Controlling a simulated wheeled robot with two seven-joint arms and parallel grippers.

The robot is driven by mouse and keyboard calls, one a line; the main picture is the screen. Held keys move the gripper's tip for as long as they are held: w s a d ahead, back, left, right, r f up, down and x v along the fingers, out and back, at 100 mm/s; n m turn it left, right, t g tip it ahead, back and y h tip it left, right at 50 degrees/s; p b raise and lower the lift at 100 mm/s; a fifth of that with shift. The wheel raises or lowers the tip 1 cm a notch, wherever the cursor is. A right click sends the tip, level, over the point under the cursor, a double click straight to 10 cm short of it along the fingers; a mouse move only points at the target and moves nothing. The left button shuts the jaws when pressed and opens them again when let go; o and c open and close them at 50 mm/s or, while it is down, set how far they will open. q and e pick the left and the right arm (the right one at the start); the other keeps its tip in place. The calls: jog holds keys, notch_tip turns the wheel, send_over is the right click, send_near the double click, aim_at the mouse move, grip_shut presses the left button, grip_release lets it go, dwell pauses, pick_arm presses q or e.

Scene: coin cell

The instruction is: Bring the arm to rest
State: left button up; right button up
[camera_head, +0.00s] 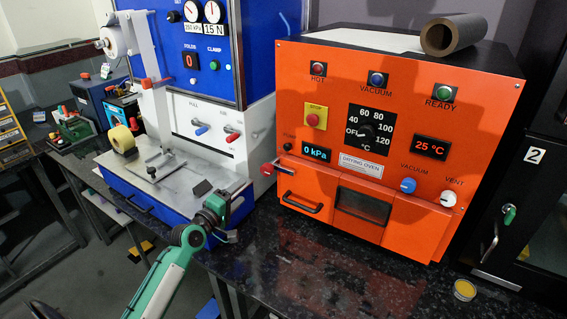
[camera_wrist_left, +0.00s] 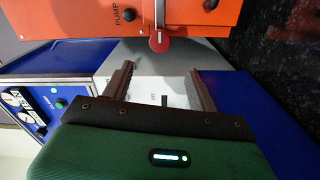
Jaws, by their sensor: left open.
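My left arm comes in from the bottom left in the head view, its green and white links rising to the left gripper (camera_head: 236,203). The gripper is in front of the blue and white machine (camera_head: 240,132), near its right front corner, and left of the orange drying oven (camera_head: 395,150). A red knob (camera_wrist_left: 160,41) on the oven's side shows beyond the fingertips. It also shows in the head view (camera_head: 268,169). My right gripper is not in view.
The dark speckled worktop (camera_head: 300,262) is clear in front of the oven. A yellow roll (camera_head: 122,139) is on the machine's left. A black cabinet (camera_head: 530,190) stands at right. A brown tube (camera_head: 452,34) lies on the oven.

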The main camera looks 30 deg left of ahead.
pick_arm(q)
jog(key=s+d+f+m+g+h, duration=0.2)
jog(key=s+d+f+m+g, duration=0.5)
jog(key=s+d+f+m, duration=0.65)
jog(key=s+d+f+m+g+y, duration=0.15)
jog(key=s+d+g, duration=0.25)
jog(key=s, duration=0.6)
jog(key=s+d+m+g+y, duration=0.2)
jog(key=s+d+g, duration=0.15)
jog(key=s, duration=0.55)
notch_tip(320, 180, down, 32)
jog(key=g, duration=0.1)
jog(key=s+a+f, duration=0.1)
jog(key=s+f, duration=0.8)
jog(key=s+a+f+g, duration=0.1)
jog(key=s+a+f, duration=0.1)
jog(key=s+f, duration=0.7)
jog(key=shift+s+a+f, duration=0.3)
jog(key=shift+s+f, duration=0.1)
jog(key=shift+s, duration=0.35)
